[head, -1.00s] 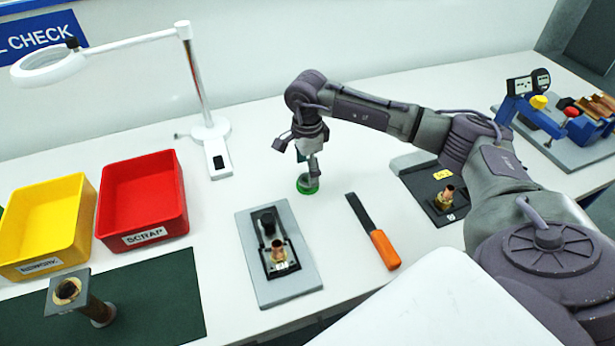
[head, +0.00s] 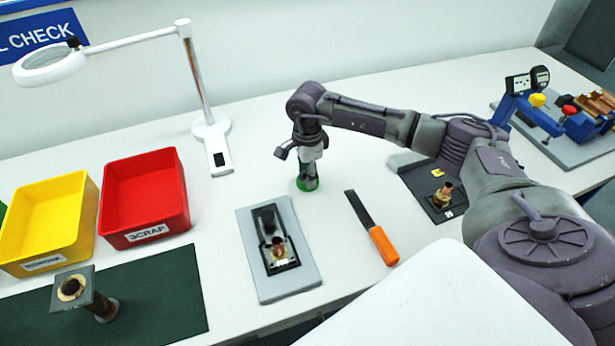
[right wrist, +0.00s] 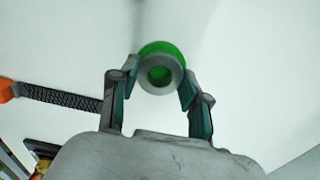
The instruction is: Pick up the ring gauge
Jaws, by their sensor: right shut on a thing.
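The ring gauge (head: 304,185) is a small green ring with a grey metal ring on top. It is at the white table top behind the grey fixture plate. In the right wrist view the ring gauge (right wrist: 161,72) sits between the two fingertips. My right gripper (head: 307,178) points down at it and is shut on it; the fingertips (right wrist: 160,85) touch its sides. In the head view the gripper hides much of the ring. I cannot tell whether it is clear of the table. My left gripper is not in view.
A grey fixture plate (head: 306,273) with a copper fitting stands in front. An orange-handled file (head: 383,245) lies to its right. Red (head: 145,235) and yellow (head: 20,262) bins stand left. A magnifier lamp (head: 205,90) stands behind.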

